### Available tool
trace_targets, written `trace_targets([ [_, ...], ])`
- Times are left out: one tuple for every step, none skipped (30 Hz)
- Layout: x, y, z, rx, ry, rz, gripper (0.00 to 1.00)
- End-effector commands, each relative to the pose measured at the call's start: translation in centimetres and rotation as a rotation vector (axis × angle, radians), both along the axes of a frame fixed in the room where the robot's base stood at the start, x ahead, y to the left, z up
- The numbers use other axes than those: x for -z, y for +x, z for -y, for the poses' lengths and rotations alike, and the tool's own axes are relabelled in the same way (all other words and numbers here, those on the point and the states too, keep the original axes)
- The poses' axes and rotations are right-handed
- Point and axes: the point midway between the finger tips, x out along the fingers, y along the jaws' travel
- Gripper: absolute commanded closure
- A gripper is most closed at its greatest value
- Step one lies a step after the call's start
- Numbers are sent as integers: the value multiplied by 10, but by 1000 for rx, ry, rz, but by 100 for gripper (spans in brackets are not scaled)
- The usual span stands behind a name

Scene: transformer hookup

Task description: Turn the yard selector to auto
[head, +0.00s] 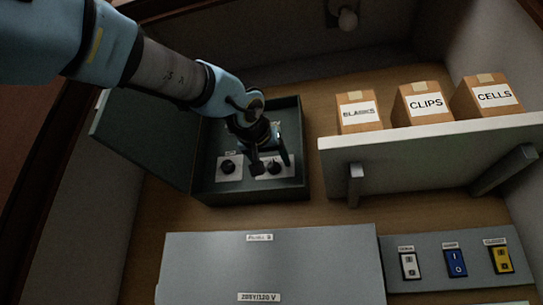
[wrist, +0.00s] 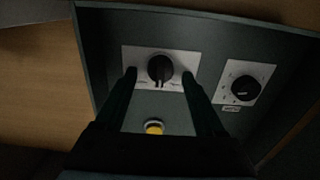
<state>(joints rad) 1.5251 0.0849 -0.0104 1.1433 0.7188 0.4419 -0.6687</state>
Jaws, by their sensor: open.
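In the wrist view a black selector knob (wrist: 160,68) sits on a white plate, its pointer mark toward the bottom of the picture. My gripper (wrist: 160,76) is open, with one finger on each side of this knob; I cannot tell whether they touch it. The second black knob (wrist: 243,88) is on its own white plate to the right. In the head view my gripper (head: 271,165) is over the right knob inside the open dark box (head: 250,196), partly hiding it. The left knob (head: 228,167) shows clear. The plate labels are too small to read.
A yellow button (wrist: 154,128) lies between my fingers, nearer the wrist. The box's open door (head: 145,140) stands at left. A shelf (head: 430,155) with labelled cartons is at right. Below are a grey panel (head: 270,270) and a switch panel (head: 455,265).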

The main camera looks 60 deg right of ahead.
Motion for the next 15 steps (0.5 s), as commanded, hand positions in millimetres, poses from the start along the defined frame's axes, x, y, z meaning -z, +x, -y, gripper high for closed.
trace_targets([
  [0,0,1,0,0,0,29],
  [0,0,1,0,0,0,29],
  [0,0,1,0,0,0,29],
  [0,0,1,0,0,0,29],
  [1,0,1,0,0,0,29],
  [1,0,1,0,0,0,29],
  [1,0,1,0,0,0,29],
  [1,0,1,0,0,0,30],
  [1,0,1,0,0,0,34],
  [0,0,1,0,0,1,38],
  [0,0,1,0,0,1,41],
  [0,0,1,0,0,1,45],
  [0,0,1,0,0,1,49],
  [0,0,1,0,0,1,52],
  [0,0,1,0,0,1,57],
])
